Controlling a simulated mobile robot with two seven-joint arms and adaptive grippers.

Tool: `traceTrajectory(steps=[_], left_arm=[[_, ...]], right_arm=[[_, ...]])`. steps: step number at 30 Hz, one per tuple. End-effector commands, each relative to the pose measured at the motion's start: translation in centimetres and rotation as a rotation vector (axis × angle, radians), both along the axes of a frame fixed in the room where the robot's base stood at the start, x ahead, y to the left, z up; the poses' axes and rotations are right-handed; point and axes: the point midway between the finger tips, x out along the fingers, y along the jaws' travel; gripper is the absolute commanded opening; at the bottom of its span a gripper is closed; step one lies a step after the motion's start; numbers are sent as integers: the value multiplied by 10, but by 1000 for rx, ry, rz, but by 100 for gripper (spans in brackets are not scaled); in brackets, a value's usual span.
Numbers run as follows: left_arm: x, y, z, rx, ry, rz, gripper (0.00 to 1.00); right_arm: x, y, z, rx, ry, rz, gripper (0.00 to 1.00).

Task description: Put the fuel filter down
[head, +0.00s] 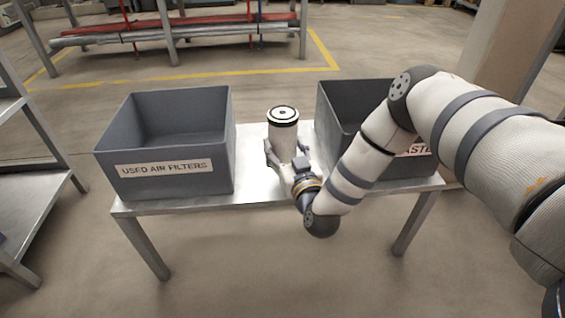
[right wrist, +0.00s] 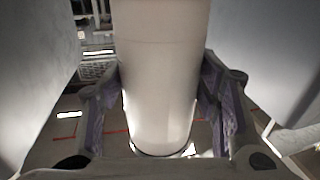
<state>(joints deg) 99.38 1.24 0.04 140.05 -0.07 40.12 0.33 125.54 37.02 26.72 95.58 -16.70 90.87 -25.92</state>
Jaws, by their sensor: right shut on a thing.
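The fuel filter (head: 284,138) is a white cylinder with a black-rimmed top. It is upright between the two grey bins at the middle of the metal table (head: 258,185). My right gripper (head: 284,158) is shut around its lower body from the near side. In the right wrist view the white filter (right wrist: 160,75) stands between the two purple-padded fingers (right wrist: 160,110). I cannot tell whether its base touches the table. My left gripper is not in view.
A grey bin labelled "USED AIR FILTERS" (head: 165,168) stands left of the filter. Another grey bin (head: 345,108) stands right, its label mostly hidden behind my right arm. A metal shelf (head: 20,150) is at the far left. Bare tabletop shows between the bins.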

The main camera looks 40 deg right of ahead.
Motion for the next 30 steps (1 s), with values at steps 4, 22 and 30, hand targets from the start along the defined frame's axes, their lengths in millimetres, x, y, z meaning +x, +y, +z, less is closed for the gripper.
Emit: traceTrajectory(steps=[4,22,30], left_arm=[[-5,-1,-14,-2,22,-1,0],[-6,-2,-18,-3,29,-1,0],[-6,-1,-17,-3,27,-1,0]], right_arm=[[5,-3,-28,-1,4,-1,10],[5,-3,-40,0,0,0,76],[5,-3,-36,1,-1,-1,76]])
